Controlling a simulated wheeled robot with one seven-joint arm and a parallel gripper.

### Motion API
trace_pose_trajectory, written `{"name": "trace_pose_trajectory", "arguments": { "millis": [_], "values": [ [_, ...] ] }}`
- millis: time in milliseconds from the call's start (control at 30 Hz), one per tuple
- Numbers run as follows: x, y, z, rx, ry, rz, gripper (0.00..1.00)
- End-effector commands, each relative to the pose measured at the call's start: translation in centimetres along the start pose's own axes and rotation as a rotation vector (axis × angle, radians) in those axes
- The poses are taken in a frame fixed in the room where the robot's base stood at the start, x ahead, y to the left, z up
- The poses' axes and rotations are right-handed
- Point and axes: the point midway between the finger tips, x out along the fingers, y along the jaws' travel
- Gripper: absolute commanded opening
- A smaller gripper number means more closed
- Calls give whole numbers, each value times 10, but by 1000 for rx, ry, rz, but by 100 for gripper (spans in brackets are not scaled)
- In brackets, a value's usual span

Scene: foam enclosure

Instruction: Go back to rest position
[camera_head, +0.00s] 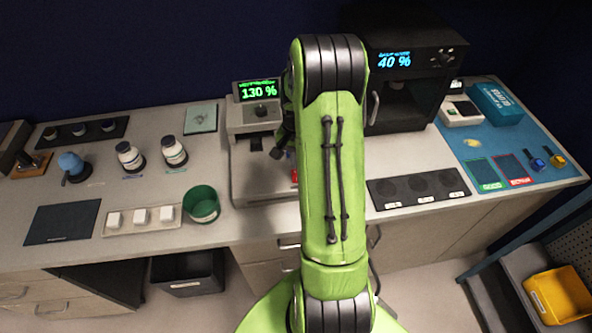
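My green arm (328,180) with black joints rises through the middle of the view and reaches over the workbench (230,222). Dark parts at its far end, by my gripper (279,145), show just left of the arm, in front of the grey machine (240,122) with the green "130 %" display. The arm hides most of the gripper and part of that machine. I cannot see the fingertips clearly, nor whether they hold anything. A small red spot (295,176) shows beside the arm on the machine's base.
A black oven-like machine (420,85) reading "40 %" stands right of the arm. Bottles (175,152), a green cup (202,204) and white blocks (140,216) stand left. A blue mat (540,140) lies right. A yellow bin (559,295) sits lower right.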

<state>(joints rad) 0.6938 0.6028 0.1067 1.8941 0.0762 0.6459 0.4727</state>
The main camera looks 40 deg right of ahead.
Motion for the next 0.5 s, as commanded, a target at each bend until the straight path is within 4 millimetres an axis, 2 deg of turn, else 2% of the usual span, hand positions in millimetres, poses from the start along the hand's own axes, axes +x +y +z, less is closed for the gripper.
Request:
{"name": "trace_pose_trajectory", "arguments": {
  "millis": [33, 133, 500],
  "values": [
    [-9, 0, 0, 0, 1, 0, 0],
    [-15, 0, 0, -1, 1, -1, 0],
    [-12, 0, 0, -1, 0, 0, 0]
  ]
}}
